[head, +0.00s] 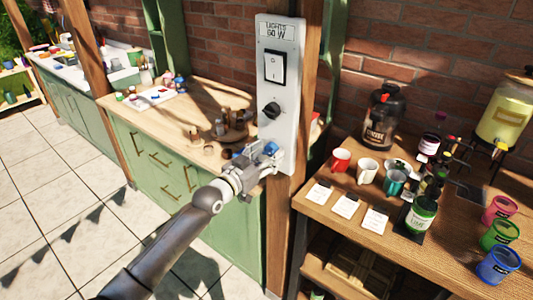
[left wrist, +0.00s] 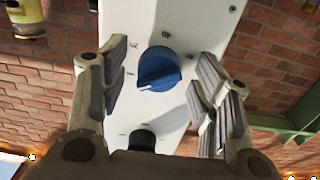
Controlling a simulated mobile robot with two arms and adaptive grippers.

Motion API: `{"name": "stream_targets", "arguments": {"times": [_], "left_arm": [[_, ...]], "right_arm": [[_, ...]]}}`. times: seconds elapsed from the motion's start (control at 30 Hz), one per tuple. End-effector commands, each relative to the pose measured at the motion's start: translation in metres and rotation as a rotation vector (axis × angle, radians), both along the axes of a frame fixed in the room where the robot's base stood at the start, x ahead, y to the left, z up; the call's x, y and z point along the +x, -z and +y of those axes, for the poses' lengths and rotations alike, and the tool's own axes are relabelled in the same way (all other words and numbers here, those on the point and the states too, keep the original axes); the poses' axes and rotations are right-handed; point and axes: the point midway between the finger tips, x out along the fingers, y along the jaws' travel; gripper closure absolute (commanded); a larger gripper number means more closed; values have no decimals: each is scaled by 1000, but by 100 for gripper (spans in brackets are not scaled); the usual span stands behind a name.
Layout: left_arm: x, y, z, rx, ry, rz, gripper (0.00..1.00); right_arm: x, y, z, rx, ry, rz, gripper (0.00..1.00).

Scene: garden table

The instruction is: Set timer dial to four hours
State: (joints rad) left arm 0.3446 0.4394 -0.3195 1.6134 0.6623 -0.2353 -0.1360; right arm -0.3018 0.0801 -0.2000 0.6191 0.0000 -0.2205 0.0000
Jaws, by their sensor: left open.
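The blue timer dial (left wrist: 158,68) is on a white panel (left wrist: 185,18), with small marks around it that are too small to read. Its white pointer line is toward the lower left in the left wrist view. My left gripper (head: 262,156) is in front of the panel's lower part in the head view. Its two fingers are apart, one on each side of the dial, with visible gaps, so it is open and empty. In the head view the gripper partly hides the dial (head: 270,148). My right gripper is not in view.
The panel also has a black knob (head: 271,109) and a rocker switch (head: 274,67) above the dial. It is fixed to a wooden post. A wooden counter (head: 185,120) with pots is to the left, and a drinks table (head: 345,235) with mugs and bottles to the right.

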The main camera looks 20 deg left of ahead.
Motion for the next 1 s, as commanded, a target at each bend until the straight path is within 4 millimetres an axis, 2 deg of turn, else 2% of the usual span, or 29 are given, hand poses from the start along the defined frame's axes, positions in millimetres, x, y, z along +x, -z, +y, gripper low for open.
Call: {"name": "stream_targets", "arguments": {"times": [0.23, 0.6, 1.0], "left_arm": [[1, 0, -1, 0, 0, 0, 43], [0, 0, 0, -1, 0, 0, 88], [1, 0, 0, 78, 1, -28, 88]], "right_arm": [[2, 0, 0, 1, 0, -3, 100], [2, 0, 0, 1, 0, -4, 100], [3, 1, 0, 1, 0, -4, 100]]}}
